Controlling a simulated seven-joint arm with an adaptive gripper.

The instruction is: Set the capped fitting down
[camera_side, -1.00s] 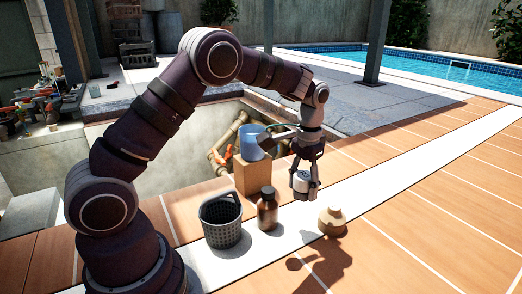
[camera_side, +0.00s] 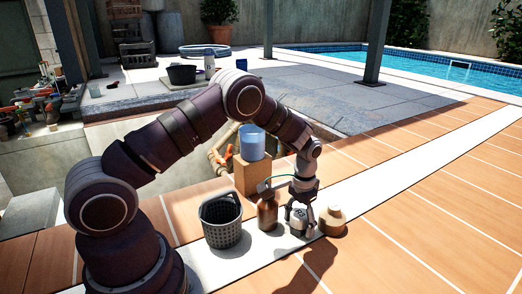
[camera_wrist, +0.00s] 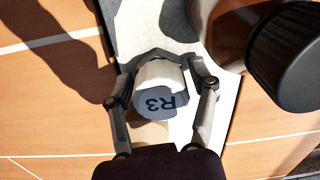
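The capped fitting (camera_side: 299,216), a small white and grey cylinder, is low at the pale strip of paving, upright. In the wrist view the gripper (camera_wrist: 161,72) looks shut on the fitting's sides. Whether its base touches the paving is hard to tell.
A brown bottle (camera_side: 267,214) stands close left, its dark cap (camera_wrist: 290,60) near in the wrist view. A tan round pot (camera_side: 332,221) is close right. A grey basket (camera_side: 222,222) and a blue container (camera_side: 251,143) on a box (camera_side: 250,177) stand farther left. Tiles at right are clear.

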